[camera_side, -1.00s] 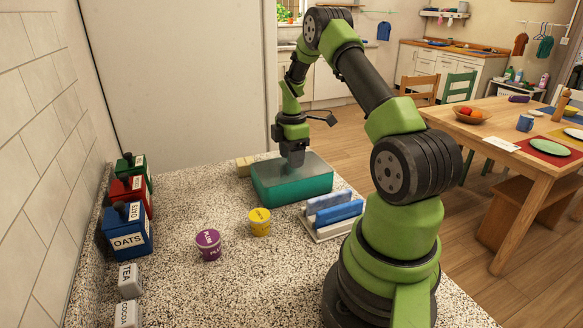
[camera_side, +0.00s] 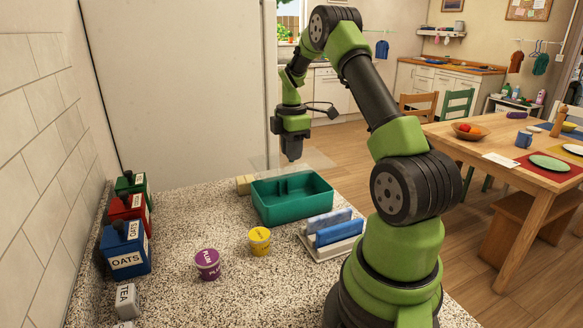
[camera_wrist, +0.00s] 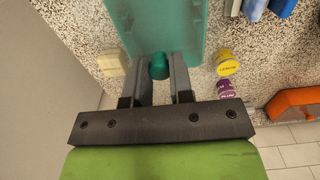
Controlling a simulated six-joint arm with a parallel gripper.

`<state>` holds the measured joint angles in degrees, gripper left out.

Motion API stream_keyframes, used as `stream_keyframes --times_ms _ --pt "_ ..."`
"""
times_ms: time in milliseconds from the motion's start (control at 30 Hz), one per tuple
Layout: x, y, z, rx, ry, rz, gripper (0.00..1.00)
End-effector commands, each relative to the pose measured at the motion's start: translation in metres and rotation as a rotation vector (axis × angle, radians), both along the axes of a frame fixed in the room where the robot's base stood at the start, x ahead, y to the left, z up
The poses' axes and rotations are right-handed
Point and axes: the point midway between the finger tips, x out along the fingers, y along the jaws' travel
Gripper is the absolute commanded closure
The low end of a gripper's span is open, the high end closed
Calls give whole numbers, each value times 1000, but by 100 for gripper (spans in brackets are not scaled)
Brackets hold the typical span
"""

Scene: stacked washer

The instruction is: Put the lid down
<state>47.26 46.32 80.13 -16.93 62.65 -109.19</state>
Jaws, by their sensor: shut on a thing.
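My gripper (camera_side: 292,158) is shut on the teal knob (camera_wrist: 159,67) of a clear, see-through lid (camera_side: 318,160). The lid is held roughly level in the air above the teal box (camera_side: 296,208), clear of its rim. The box stands open on the counter and shows a divider inside. In the wrist view my gripper (camera_wrist: 160,72) has a finger on each side of the knob, and the lid (camera_wrist: 150,28) spreads out beyond it over the box.
A pale yellow block (camera_side: 243,184) sits by the box's far left corner. A rack with blue and white boards (camera_side: 334,230) stands to its right. Yellow (camera_side: 259,241) and purple (camera_side: 207,264) tubs are in front. Canisters (camera_side: 127,250) line the wall. Speckled counter (camera_side: 190,210) between is free.

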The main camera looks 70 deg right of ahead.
Motion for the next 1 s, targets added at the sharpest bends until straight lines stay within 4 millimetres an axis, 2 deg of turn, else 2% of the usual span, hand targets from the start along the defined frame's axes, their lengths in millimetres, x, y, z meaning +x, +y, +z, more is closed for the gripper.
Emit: stream_keyframes --times_ms 100,167,267,367,500,600,700,800,1000 --pt "1 0 21 -4 -2 1 100" --pt "6 2 26 -2 -2 3 100" --pt "27 11 26 -1 0 9 100" --pt "62 30 18 1 1 13 100" --pt "111 69 1 1 2 13 100" --pt "136 96 -10 0 1 12 100" --pt "152 118 -17 -1 1 7 100" --pt "160 131 -24 1 2 3 100" --pt "162 136 -61 2 6 -1 100"
